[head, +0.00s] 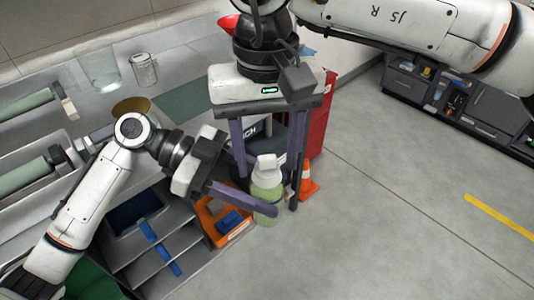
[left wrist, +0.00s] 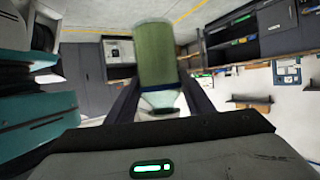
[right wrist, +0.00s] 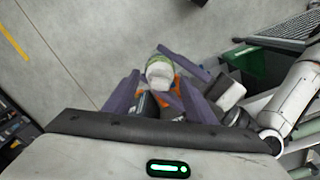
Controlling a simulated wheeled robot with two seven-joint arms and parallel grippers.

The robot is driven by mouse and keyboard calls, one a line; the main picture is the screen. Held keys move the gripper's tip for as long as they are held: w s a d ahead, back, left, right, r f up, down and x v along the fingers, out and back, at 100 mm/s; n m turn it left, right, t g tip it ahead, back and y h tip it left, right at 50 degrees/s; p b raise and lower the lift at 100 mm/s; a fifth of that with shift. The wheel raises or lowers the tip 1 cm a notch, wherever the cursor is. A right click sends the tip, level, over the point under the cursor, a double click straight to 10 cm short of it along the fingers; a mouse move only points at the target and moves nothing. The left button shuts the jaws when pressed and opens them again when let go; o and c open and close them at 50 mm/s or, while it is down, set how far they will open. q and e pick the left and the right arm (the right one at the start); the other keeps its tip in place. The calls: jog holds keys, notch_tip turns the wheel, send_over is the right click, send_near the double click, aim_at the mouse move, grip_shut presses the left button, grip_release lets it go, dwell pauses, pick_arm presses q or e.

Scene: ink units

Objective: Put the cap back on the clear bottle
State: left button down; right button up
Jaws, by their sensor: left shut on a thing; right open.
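The clear bottle (head: 267,193) holds green liquid and is upright in the head view. My left gripper (head: 262,203) is shut around its body. The left wrist view shows the bottle (left wrist: 157,55) between the left fingers (left wrist: 160,98). A white cap-like top (head: 267,163) sits at the bottle's neck; it also shows in the right wrist view (right wrist: 160,72). I cannot tell whether it is seated fully. My right gripper (head: 269,190) points down from above, open, with its fingers on either side of the bottle's top. They look apart from it.
A bench with a glass jar (head: 143,70) and a beaker (head: 97,73) is at the upper left. Below are grey shelves (head: 150,235), an orange bin (head: 222,222) and an orange cone (head: 306,183). A red cabinet (head: 320,120) stands behind.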

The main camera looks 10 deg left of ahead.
pick_arm(q)
jog(key=shift+r, duration=0.1)
pick_arm(e)
notch_tip(320, 180, up, 12)
jog(key=shift+f, duration=0.15)
jog(key=shift+a, duration=0.1)
dwell(0.5)
